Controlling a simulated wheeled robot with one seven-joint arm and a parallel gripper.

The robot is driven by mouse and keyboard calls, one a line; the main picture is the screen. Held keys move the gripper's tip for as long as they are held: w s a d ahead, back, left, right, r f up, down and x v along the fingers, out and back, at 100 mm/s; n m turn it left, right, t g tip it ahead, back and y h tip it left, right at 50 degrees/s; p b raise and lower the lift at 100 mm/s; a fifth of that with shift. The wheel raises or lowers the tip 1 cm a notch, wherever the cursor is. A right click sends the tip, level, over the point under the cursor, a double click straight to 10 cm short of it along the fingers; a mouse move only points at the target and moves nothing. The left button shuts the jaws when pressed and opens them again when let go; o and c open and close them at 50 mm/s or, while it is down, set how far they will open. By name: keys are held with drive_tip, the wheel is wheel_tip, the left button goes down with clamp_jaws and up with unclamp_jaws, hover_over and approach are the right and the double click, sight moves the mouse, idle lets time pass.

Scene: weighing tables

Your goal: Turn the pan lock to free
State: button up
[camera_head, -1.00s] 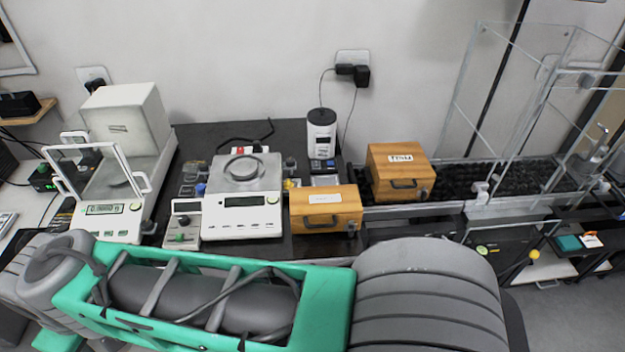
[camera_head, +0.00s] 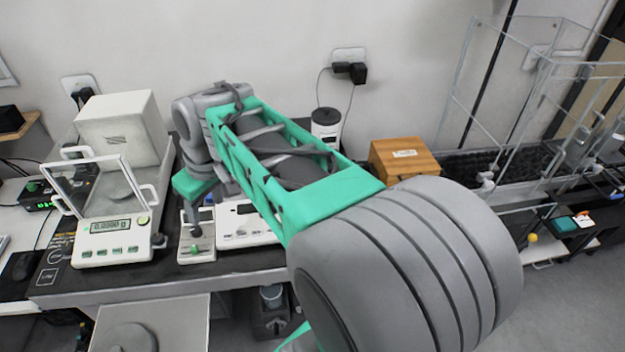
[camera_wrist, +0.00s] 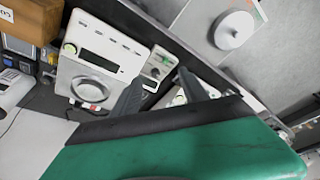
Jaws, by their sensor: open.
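My gripper (camera_head: 197,208) points down just above and behind the box in the head view. In the wrist view its two dark fingers (camera_wrist: 160,78) are apart with nothing between them, near the box. I cannot tell which way the knob is set. My arm hides much of the balance.
A second balance with a glass shield (camera_head: 112,226) stands close on the left. A wooden case (camera_head: 402,160) lies at the right. A grey platform with a round disc (camera_head: 180,312) is below the bench's front edge.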

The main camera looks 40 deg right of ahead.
drive_tip(key=w+d+f+n+y, duration=0.1)
drive_tip(key=w+d+f+n, duration=0.1)
drive_tip(key=w+d, duration=0.35)
drive_tip(key=w+d+f+n, duration=0.1)
drive_tip(key=w+d+f, duration=0.1)
drive_tip(key=d, duration=0.7)
drive_tip(key=w+d+f+n+y, duration=0.1)
drive_tip(key=w+d+n, duration=0.15)
drive_tip(key=d, duration=0.55)
drive_tip(key=s+d+f+n+p, duration=0.1)
drive_tip(key=s+d+f+n, duration=0.25)
drive_tip(key=d+f, duration=0.75)
drive_tip(key=shift+m+g+y, duration=0.3)
drive_tip(key=shift+y, duration=0.1)
drive_tip(key=f, duration=0.1)
drive_tip(key=f+b, duration=0.1)
drive_tip(key=f, duration=0.1)
drive_tip(key=f+b, duration=0.1)
drive_tip(key=f, duration=0.1)
drive_tip(key=shift+w, duration=0.4)
drive_tip(key=shift+f, duration=0.25)
drive_tip(key=shift+c, duration=0.3)
clamp_jaws()
